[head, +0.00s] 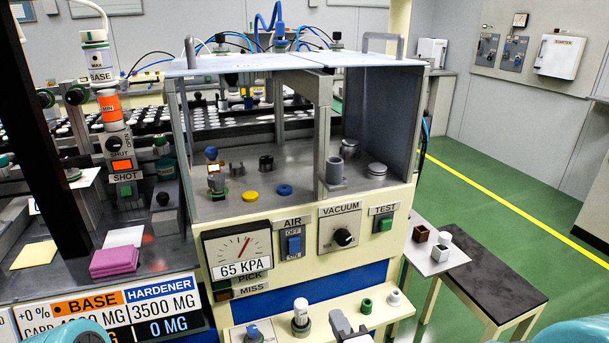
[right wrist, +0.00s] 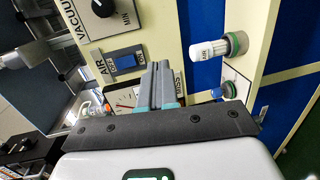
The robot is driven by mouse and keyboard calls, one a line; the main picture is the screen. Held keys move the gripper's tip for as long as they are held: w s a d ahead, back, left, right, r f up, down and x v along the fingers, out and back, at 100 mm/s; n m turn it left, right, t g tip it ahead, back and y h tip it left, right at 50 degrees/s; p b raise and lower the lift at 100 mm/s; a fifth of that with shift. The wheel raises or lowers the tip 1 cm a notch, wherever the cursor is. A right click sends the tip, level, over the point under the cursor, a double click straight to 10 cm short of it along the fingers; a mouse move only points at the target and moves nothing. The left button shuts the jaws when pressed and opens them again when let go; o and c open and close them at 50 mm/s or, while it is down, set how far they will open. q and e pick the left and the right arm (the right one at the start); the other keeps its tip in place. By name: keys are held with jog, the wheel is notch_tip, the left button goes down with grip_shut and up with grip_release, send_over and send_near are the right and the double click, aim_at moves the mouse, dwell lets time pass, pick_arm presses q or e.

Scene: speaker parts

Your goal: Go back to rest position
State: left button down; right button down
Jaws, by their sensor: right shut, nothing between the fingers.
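My right gripper (head: 347,325) shows at the bottom edge of the head view, in front of the machine's front shelf (head: 385,312). In the right wrist view its two grey fingers (right wrist: 162,84) are pressed together with nothing between them. They point toward the cream front panel (right wrist: 148,27), which carries the AIR switch (right wrist: 126,61) and the VACUUM knob (right wrist: 104,7). I cannot tell how far the fingertips are from the panel. My left gripper is not in view; only teal parts of my own arms show at the lower corners of the head view.
On the front shelf stand a white-topped vial (head: 300,312), a blue-topped part (head: 254,333), a green ring (head: 366,306) and a white piece (head: 394,298). Green floor (head: 540,230) is clear at right.

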jog(key=s+d+f+m+g+h, duration=0.1)
jog(key=d+f+g, duration=0.15)
jog(key=f, duration=0.45)
jog(key=s+d+f+m+g+h, duration=0.1)
jog(key=d+f+m, duration=0.15)
jog(key=f, duration=0.35)
jog(key=s+d+f+m+g, duration=0.2)
jog(key=s+f+m+g, duration=0.55)
jog(key=s+f, duration=0.6)
jog(key=s+a+f+m+g+y, duration=0.25)
jog(key=s+m+g, duration=0.35)
jog(key=m, duration=0.5)
notch_tip(320, 180, up, 14)
jog(key=t+p, duration=0.1)
jog(key=p, duration=1.4)
jog(key=shift+s+r+m, duration=0.15)
jog(key=shift+s+m, duration=0.25)
jog(key=shift+s, duration=0.05)
jog(key=shift+d+h, duration=0.1)
jog(key=shift+h, duration=0.15)
